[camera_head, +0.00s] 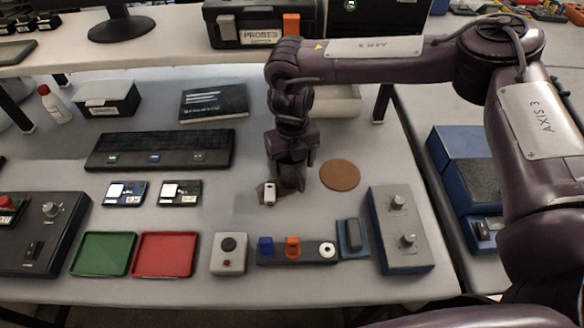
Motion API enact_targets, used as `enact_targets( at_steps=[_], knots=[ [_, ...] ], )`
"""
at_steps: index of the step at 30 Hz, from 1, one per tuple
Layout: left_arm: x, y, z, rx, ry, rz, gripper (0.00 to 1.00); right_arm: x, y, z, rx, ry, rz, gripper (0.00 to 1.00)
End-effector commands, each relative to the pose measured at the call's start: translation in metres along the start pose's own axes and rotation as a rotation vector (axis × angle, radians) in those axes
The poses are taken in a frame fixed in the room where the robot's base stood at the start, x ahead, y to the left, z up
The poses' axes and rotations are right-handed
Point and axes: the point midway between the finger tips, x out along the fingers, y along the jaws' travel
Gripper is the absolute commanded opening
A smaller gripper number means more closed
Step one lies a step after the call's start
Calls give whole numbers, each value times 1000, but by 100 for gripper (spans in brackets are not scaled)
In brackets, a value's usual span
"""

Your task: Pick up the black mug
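My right gripper (274,188) points down over the middle of the table, just left of a round brown coaster (340,175). A small pale part shows at its lower tip. A dark shape and a bit of brown show around the fingers, and I cannot tell whether they belong to a mug or to the gripper. I cannot make out the black mug clearly; the gripper and wrist may hide it. Whether the fingers are open or shut does not show. My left gripper is not in view.
Behind are a black panel (160,149), a dark book (213,103) and a lidded box (107,97). In front are a green tray (103,253), a red tray (165,254), a button box (229,253), a block strip (297,251) and a grey knob box (400,228).

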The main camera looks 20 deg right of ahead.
Motion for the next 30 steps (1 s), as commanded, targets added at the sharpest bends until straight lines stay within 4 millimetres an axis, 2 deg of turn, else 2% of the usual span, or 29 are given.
enact_targets(
  at_steps=[1,8,16,20,26,30],
  knots=[
    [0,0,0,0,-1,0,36,0,0,0,0,0,0,68],
    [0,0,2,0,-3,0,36,0,0,0,0,0,0,38],
    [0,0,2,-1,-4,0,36,-2,0,1,0,-2,1,38],
    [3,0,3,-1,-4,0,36,-9,0,1,0,-2,1,38],
    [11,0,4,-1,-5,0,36,-39,1,2,-1,-6,2,38],
    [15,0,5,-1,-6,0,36,-79,0,2,-2,-9,0,38]
  ],
)
